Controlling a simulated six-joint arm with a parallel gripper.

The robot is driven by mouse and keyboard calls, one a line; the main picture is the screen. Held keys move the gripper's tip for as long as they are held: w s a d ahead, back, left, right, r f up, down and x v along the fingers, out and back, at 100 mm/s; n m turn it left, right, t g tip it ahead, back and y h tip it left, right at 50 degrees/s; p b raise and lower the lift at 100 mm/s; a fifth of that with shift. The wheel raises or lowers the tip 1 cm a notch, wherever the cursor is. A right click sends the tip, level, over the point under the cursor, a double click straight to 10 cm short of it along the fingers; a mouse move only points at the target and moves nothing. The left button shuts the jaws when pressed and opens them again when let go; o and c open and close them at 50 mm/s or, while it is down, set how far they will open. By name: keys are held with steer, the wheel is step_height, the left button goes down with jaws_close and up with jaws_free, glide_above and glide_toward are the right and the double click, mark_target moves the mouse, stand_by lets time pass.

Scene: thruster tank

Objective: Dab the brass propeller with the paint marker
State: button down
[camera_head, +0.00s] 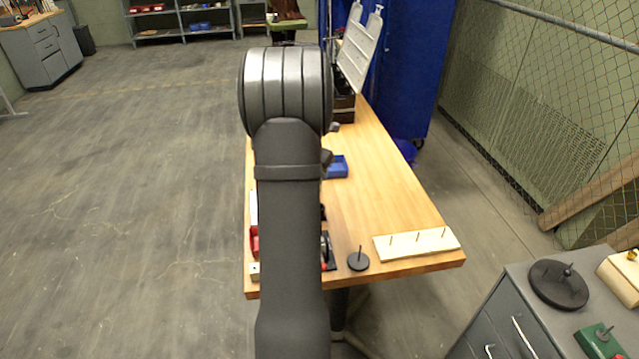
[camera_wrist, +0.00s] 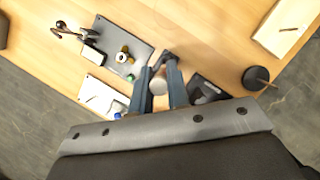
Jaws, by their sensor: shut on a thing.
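My gripper (camera_wrist: 159,82) is in the wrist view, its two fingers closed on a pale, round-ended cylinder, which looks like the paint marker (camera_wrist: 158,86). It is seen nearly end-on, so its tip cannot be made out. A small brass-coloured piece, likely the brass propeller (camera_wrist: 123,57), sits on a grey plate (camera_wrist: 138,45) to the upper left of the fingers. The marker appears apart from it in the picture; the height between them cannot be told. In the head view my arm hides the gripper, the marker and the propeller.
A black disc with a peg (camera_head: 358,262) and a white pegged board (camera_head: 440,241) stand at the table's near end. A dark block (camera_wrist: 207,91) lies right of the fingers. A blue tray (camera_head: 337,168) is farther back. Clear wood (camera_head: 385,195) lies right of my arm.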

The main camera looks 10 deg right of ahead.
steer(key=shift+r, duration=0.35)
steer(key=w+a+f, duration=0.4)
steer(key=w+f, duration=0.1)
steer(key=w, duration=0.3)
stand_by(0.5)
steer(key=shift+w+f, duration=0.1)
steer(key=shift+f, duration=0.55)
stand_by(2.0)
steer(key=shift+f, duration=0.1)
stand_by(0.9)
